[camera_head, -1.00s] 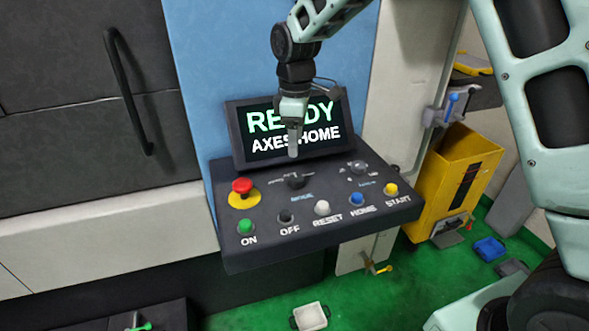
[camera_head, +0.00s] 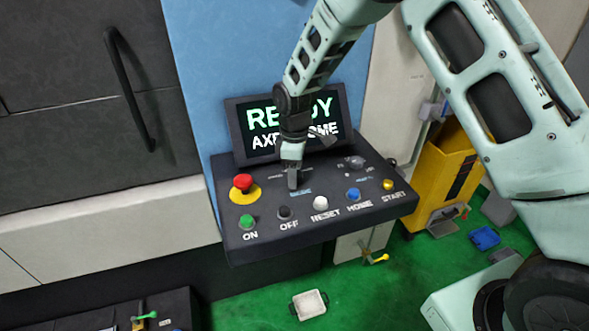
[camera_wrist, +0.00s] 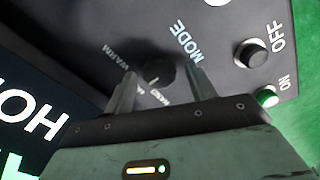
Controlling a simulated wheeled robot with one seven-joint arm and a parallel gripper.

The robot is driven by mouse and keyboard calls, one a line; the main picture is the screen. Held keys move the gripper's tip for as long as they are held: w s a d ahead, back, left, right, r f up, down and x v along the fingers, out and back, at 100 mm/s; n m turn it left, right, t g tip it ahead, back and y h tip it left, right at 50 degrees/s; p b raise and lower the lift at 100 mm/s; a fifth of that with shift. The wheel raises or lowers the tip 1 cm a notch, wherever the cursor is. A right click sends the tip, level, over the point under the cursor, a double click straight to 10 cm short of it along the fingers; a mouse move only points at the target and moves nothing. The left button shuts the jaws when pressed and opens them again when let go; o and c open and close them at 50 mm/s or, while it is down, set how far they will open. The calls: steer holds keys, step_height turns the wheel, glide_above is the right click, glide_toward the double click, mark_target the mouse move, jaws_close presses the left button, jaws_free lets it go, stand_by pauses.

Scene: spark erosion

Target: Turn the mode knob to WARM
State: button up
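The mode knob (camera_wrist: 160,72) is a small black round dial on the dark control panel, with MODE printed beside it. The WARM label (camera_wrist: 108,48) is printed on the panel on the other side of the knob. My gripper (camera_wrist: 163,74) is open, its two fingers on either side of the knob with small gaps that look clear of it.
A red emergency button (camera_head: 243,183) stands to the left on the panel. A second knob (camera_head: 357,162) is to the right. The front row holds several buttons, including OFF (camera_head: 285,213) and RESET (camera_head: 320,203). The screen (camera_head: 262,118), reading READY, stands close behind my gripper.

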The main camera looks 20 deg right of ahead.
steer(key=c, duration=0.8)
steer(key=m+b, duration=0.2)
steer(key=m, duration=0.1)
steer(key=shift+m, duration=0.4)
steer(key=shift+w+r+m+b, duration=0.1)
steer(key=shift+m+b, duration=0.7)
steer(key=shift+m, duration=1.8)
steer(key=o, duration=1)
